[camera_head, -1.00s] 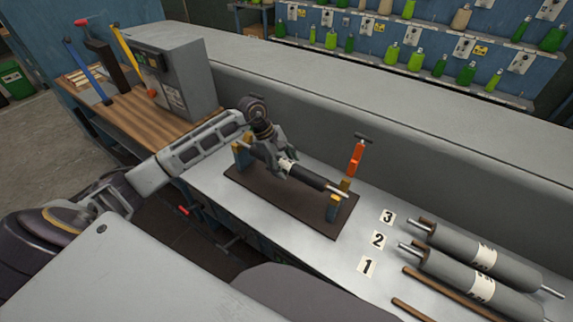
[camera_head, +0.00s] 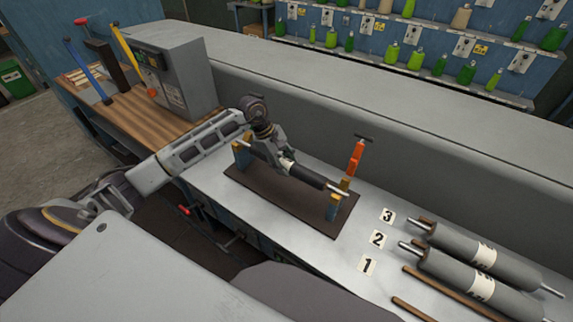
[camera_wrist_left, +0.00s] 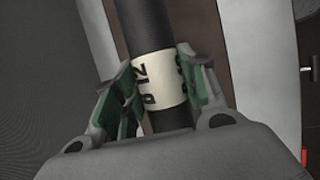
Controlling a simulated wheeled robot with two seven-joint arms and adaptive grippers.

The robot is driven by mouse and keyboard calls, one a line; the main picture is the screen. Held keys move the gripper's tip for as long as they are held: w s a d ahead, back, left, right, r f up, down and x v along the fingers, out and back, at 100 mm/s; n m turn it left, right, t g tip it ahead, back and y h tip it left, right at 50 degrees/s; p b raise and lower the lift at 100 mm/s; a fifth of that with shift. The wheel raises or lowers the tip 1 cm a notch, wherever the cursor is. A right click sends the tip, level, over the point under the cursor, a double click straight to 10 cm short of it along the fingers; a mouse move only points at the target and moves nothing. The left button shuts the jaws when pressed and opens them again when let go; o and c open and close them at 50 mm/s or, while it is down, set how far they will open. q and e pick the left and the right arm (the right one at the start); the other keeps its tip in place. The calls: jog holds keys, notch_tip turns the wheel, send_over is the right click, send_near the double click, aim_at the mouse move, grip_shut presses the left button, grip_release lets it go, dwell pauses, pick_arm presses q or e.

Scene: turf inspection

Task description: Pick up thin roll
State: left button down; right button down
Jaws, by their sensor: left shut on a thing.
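The thin roll (camera_head: 307,176) is dark with metal shaft ends and a white label. It lies across a brown stand (camera_head: 270,200) with an upright support at each end. My left gripper (camera_head: 283,165) is shut on the roll near its middle. In the left wrist view my left gripper (camera_wrist_left: 160,85) has its green-padded fingers on both sides of the white label on the thin roll (camera_wrist_left: 148,25). I cannot tell whether the roll still rests on the supports. My right gripper is not in view.
Two thicker grey rolls (camera_head: 465,272) lie at the right, by number labels 1, 2 and 3 (camera_head: 378,240). An orange-handled clamp (camera_head: 356,157) rises at the stand's right end. A grey control box (camera_head: 178,75) stands on the wooden bench (camera_head: 135,120). A grey ledge runs behind.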

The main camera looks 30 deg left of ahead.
aim_at(285, 161)
pick_arm(q)
jog(key=shift+r, duration=0.2)
jog(key=shift+r+b, duration=0.65)
jog(key=shift+r, duration=4.25)
